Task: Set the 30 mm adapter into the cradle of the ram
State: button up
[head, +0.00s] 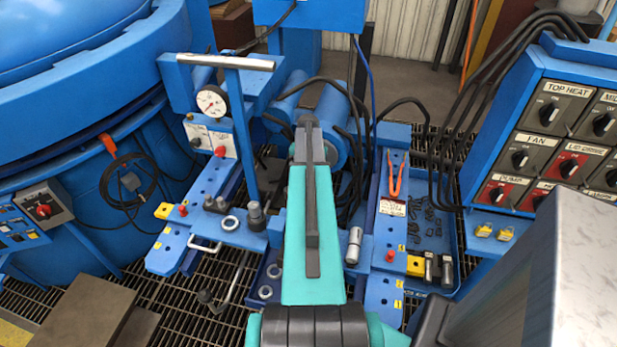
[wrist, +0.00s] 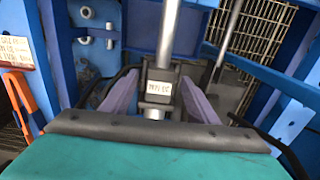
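In the wrist view a dark block with a white label (wrist: 159,87), which seems to read 30 MM upside down, lies between my gripper's two purplish fingers (wrist: 160,82). I take it as the 30 mm adapter. A short silver stem shows below it, and a silver rod (wrist: 170,30) lines up with its upper side. I cannot tell whether the fingers press on the block, or whether the block sits in the ram's cradle. In the head view my teal arm reaches toward the blue cylinder housing (head: 338,128) at the back centre and hides the gripper and adapter.
The left blue bench holds a dial gauge (head: 211,101), a T-handle (head: 226,62) and washers. The right bench holds a silver cylinder (head: 354,246), orange-handled pliers (head: 396,175) and dark-and-silver pieces (head: 446,270). Black hoses (head: 400,103) hang around the housing. A control panel (head: 555,130) stands right.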

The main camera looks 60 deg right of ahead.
dwell(0.4)
notch_tip(320, 180, up, 14)
jog(key=b, duration=0.2)
jog(key=shift+f, duration=0.15)
dwell(0.6)
dwell(1.0)
